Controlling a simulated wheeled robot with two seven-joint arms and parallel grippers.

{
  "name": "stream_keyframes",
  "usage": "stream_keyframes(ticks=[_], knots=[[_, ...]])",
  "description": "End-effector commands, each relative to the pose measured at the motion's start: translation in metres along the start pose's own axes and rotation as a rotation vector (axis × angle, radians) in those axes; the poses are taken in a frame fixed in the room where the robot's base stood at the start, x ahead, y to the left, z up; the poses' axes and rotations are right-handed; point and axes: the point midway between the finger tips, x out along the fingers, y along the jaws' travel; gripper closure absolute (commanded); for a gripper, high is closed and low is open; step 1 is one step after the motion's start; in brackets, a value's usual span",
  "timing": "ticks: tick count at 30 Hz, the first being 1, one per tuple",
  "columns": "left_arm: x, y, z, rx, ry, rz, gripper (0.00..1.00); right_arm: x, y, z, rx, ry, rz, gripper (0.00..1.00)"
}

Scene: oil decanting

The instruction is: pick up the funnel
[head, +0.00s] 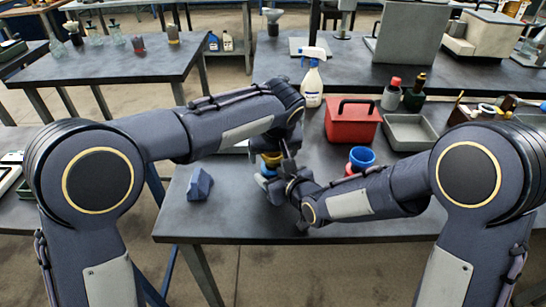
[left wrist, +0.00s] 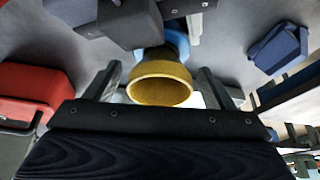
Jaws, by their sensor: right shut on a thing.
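The yellow funnel (left wrist: 160,90) faces my left wrist camera with its wide round mouth. A blue container (left wrist: 178,42) is just beyond it; in the head view the funnel (head: 271,158) sits on top of the blue container (head: 268,172). My left gripper (left wrist: 160,85) is open, with one finger on each side of the funnel and a gap visible at both sides. My right gripper (head: 285,180) is shut on the blue container below the funnel; its fingertips are partly hidden. My left arm's wrist hides part of the funnel in the head view.
A white spray bottle (head: 312,86) stands behind. The table's front strip is clear.

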Motion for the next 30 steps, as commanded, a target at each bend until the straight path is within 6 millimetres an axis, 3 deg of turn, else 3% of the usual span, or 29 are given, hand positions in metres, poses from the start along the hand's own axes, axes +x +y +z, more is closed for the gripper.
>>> stream_keyframes(ticks=[1,10,20,30], knots=[[0.000,0.000,0.000,0.000,0.000,0.000,0.31,0.000,0.000,0.000,0.000,0.000,0.000,0.75],[-0.001,0.000,0.000,0.000,0.000,0.000,0.69,0.000,0.000,0.000,0.000,0.000,0.000,0.75],[-0.010,0.001,-0.004,-0.002,0.002,0.003,0.70,0.000,0.000,0.000,0.000,0.000,0.000,0.75],[-0.070,0.001,-0.029,-0.002,0.003,0.003,0.70,0.000,0.000,0.000,0.000,0.000,0.000,0.75]])
